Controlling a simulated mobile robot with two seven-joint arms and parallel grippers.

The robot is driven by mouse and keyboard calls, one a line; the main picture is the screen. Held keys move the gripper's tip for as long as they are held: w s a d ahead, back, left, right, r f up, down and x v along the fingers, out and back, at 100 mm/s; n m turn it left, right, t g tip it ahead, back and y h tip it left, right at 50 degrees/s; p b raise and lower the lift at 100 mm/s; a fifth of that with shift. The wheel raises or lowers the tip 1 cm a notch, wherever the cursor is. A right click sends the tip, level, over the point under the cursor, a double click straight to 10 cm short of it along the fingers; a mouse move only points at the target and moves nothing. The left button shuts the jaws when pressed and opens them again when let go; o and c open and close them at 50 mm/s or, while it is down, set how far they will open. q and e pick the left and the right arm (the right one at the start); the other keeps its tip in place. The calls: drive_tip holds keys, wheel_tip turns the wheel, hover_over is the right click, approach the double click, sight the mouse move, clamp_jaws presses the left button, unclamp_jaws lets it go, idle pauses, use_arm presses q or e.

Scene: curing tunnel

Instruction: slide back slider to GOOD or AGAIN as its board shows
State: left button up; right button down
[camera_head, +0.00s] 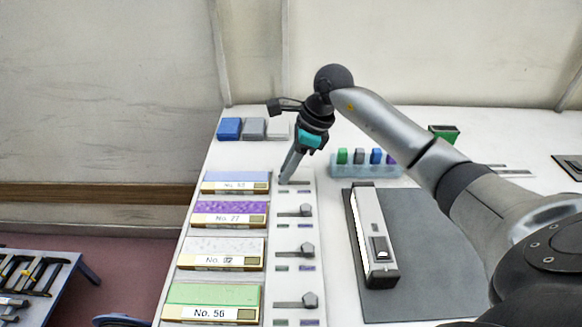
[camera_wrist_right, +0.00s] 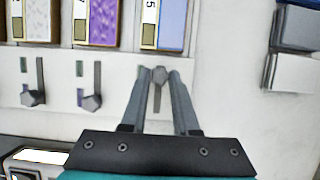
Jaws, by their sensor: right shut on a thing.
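The back slider shows in the right wrist view as a grey knob (camera_wrist_right: 159,76) on a slot, at the slot's end nearest the boards. My right gripper (camera_wrist_right: 161,78) is shut on this knob, one finger on each side. In the head view my right gripper (camera_head: 284,180) hides the knob and comes down over the left part of the back slider's plate (camera_head: 302,175). The blue back board (camera_head: 235,177) lies left of it; its label is too small to read surely, with a dark olive square at its right end. My left gripper is not in view.
Purple (camera_head: 230,209), white (camera_head: 225,246) and green (camera_head: 215,295) boards lie nearer, their slider knobs (camera_head: 307,249) at the right ends. A long device (camera_head: 368,225) lies on a dark mat (camera_head: 430,240). Blocks (camera_head: 252,128) and a peg rack (camera_head: 350,170) stand farther back.

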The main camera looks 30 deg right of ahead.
drive_tip(key=c, duration=0.8)
unclamp_jaws()
drive_tip(key=shift+w+a, duration=0.1)
drive_tip(key=shift+a, duration=0.2)
drive_tip(key=shift+o, duration=0.7)
drive_tip(key=shift+d, duration=0.1)
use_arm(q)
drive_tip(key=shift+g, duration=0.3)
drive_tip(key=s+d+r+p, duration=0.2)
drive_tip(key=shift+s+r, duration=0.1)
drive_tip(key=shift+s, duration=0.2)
use_arm(e)
drive_tip(key=v, duration=1.5)
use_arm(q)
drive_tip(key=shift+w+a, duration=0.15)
